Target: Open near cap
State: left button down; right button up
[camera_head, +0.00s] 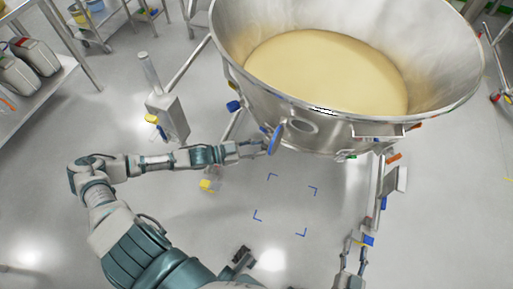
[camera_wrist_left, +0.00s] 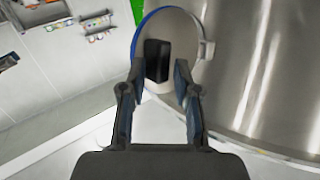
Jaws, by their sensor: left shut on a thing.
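The near cap is a round disc with a blue rim (camera_head: 274,140) on the front wall of the steel bowl. In the head view it shows nearly edge-on, angled out from the wall beside an oval fitting (camera_head: 301,126). In the left wrist view the cap shows a pale face (camera_wrist_left: 182,30), a blue edge, a black handle (camera_wrist_left: 157,60) and a small bracket at its right. My left gripper (camera_head: 262,146) is at the cap, its fingers (camera_wrist_left: 160,72) shut on the black handle. My right gripper (camera_head: 357,240) is low at the right, apparently open and empty, away from the cap.
The large steel bowl (camera_head: 455,62) holds pale powder (camera_head: 325,72). A post with a grey box (camera_head: 168,116) stands left of it. A shelf with jerrycans (camera_head: 38,58) is at the far left. Blue corner marks (camera_head: 272,177) lie on clear floor below the bowl.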

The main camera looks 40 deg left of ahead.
pick_arm(q)
jog(key=c, duration=1.1)
grip_release()
jog(key=shift+w+a+r+t, duration=0.3)
jog(key=shift+w+a+r, duration=0.2)
jog(key=shift+w+r, duration=0.25)
jog(key=shift+o, duration=0.5)
jog(key=shift+w+f, duration=0.3)
jog(key=shift+w, duration=0.1)
jog(key=shift+s+r, duration=0.1)
jog(key=shift+s, duration=0.1)
jog(key=shift+c, duration=0.4)
jog(key=v, duration=1.2)
jog(key=shift+f, duration=0.25)
jog(key=shift+s+d, duration=0.15)
